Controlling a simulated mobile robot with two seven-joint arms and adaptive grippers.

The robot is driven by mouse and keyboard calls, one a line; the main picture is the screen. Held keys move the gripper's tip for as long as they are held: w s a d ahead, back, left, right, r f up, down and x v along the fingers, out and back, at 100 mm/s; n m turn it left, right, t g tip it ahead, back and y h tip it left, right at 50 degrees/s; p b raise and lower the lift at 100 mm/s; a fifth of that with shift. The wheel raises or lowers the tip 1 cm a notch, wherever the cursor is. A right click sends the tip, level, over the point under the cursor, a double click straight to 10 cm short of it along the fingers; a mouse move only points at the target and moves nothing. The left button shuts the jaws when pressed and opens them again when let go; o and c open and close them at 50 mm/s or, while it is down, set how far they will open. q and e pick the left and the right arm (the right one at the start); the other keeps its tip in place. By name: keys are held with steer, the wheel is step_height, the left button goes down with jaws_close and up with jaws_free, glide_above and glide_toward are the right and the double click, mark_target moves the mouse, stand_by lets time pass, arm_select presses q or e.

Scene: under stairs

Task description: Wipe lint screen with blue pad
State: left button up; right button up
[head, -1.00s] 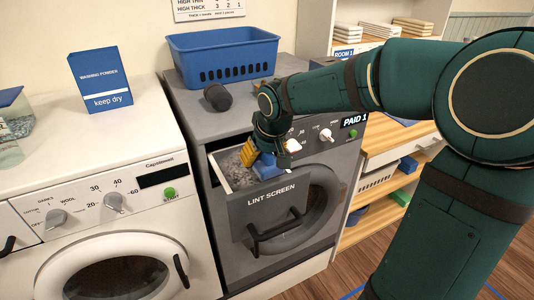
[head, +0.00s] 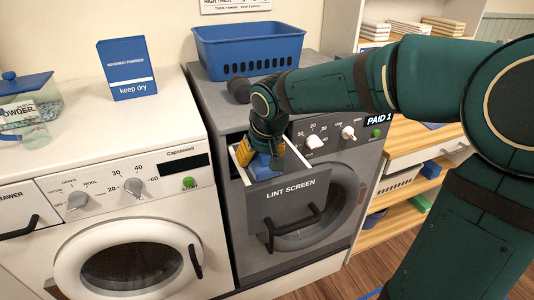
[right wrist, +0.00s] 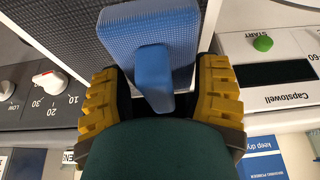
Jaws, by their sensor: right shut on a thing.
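The lint screen drawer (head: 290,196) is pulled out from the grey dryer's front, its label facing me. My right gripper (head: 264,152) points down into the drawer's open top. Its yellow fingers are shut on the handle of the blue pad (head: 262,168). In the right wrist view, the right gripper (right wrist: 160,92) has a finger on each side of the blue handle (right wrist: 155,80), and the flat pad (right wrist: 150,30) lies beyond it. Dark mesh (right wrist: 65,28) shows beside the pad. My arm and gripper hide much of the drawer's inside; I cannot tell full pad contact. My left gripper is out of view.
A blue basket (head: 248,50) and a dark cylinder (head: 239,90) sit on the dryer. A white washer (head: 120,185) stands close on the left, with a washing powder box (head: 127,70) on top. Wooden shelves (head: 405,195) stand right of the dryer.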

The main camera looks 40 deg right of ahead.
mark_target(247, 169)
steer(key=shift+w+a+f+b, duration=0.1)
steer(key=shift+w+a+b, duration=0.15)
steer(key=shift+a, duration=0.55)
steer(key=shift+w+a+b, duration=0.1)
steer(key=shift+a+b, duration=0.2)
steer(key=shift+a, duration=0.45)
steer(key=shift+w, duration=0.15)
steer(key=shift+w+d+p, duration=0.2)
steer(key=shift+w+p, duration=0.05)
steer(key=shift+w, duration=0.35)
steer(key=shift+w+d+p, duration=0.15)
steer(key=shift+w+p, duration=0.1)
steer(key=shift+w, duration=0.35)
steer(key=shift+s+d, duration=0.2)
steer(key=shift+d, duration=0.6)
steer(key=shift+s+d, duration=0.2)
steer(key=shift+d, duration=0.55)
